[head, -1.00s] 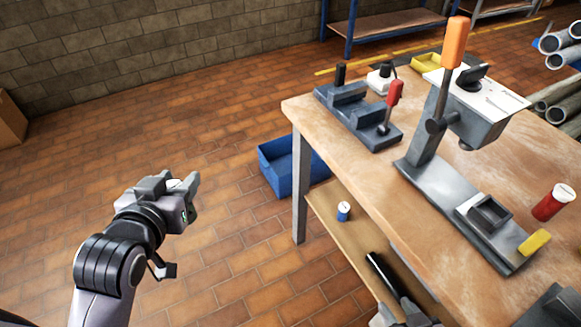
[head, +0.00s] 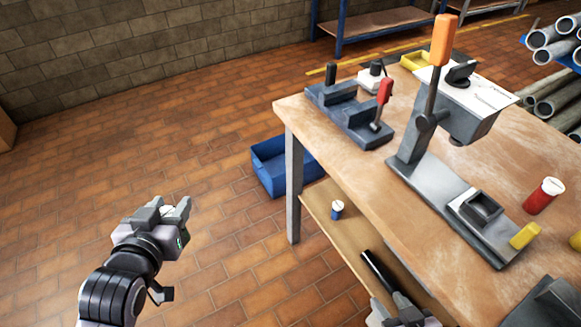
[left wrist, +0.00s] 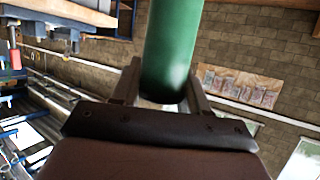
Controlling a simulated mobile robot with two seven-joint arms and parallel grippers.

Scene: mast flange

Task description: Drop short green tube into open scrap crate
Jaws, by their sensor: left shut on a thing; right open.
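The short green tube (left wrist: 172,45) is between the two fingers of my left gripper (left wrist: 163,88) in the left wrist view. In the head view my left gripper (head: 180,211) is shut, out over bare floor left of the bench; I cannot make out the tube there. An open blue crate (head: 268,173) stands on the floor, right of and beyond my left gripper, partly hidden behind the bench leg and top. It looks like the scrap crate; its inside looks empty where visible. My right gripper (head: 405,312) is open at the bottom edge, partly cut off, near the lower shelf.
The wooden bench (head: 345,165) carries a lever press (head: 440,160), a grey fixture with a red handle (head: 350,115) and a red can (head: 543,196). The floor between left gripper and crate is clear.

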